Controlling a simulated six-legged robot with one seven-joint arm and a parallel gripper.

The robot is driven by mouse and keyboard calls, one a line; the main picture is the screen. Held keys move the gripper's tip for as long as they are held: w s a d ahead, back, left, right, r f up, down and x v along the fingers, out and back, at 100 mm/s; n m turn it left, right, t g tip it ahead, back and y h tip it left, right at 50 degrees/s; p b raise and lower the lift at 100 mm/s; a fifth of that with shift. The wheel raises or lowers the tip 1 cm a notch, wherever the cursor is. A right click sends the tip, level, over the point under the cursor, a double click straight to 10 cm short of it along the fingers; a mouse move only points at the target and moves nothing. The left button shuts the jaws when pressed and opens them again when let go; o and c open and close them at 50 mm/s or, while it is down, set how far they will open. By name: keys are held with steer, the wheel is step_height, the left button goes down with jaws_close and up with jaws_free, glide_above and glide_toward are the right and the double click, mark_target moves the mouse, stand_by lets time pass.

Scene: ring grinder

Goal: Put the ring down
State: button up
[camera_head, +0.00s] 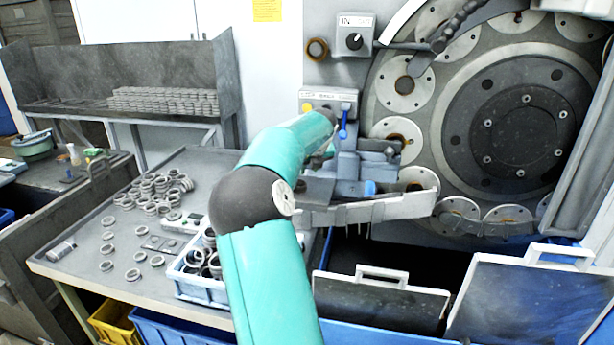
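My teal arm rises from the bottom centre, bends at a dark elbow and reaches toward the grinder. Its far end points away from me beside the machine front. My gripper is hidden behind the arm, so I cannot see its fingers or whether a ring is in it. Many loose metal rings (161,188) lie in a cluster on the grey worktable (105,285), with several more scattered toward its front. More dark rings lie in a blue crate (200,289) at the table's right, partly covered by my arm.
The grinder's large round wheel (515,128) fills the right, with a metal guide rail (385,209) before it. Two dark panels with white handles (380,300) (530,300) stand at the lower right. Stacked rings (165,101) sit on a rear shelf. The table's front left has bare room.

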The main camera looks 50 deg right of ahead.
steer(key=s+a+r+n+t+y, duration=0.1)
steer(key=a+r+n+y, duration=0.15)
steer(key=a+n, duration=1.1)
steer(key=s+a+r+n+y, duration=0.25)
steer(key=a+n, duration=0.45)
steer(key=a, duration=1.3)
steer(key=s+a+f+n, duration=0.2)
steer(key=s+a+n, duration=0.5)
steer(key=a+n, duration=0.4)
steer(key=s+a+f+n, duration=0.3)
steer(key=s+a+n, duration=0.4)
steer(key=a+n, duration=0.4)
steer(key=shift+s+a+h, duration=0.25)
steer(key=shift+a+h, duration=0.15)
steer(key=shift+a, duration=0.2)
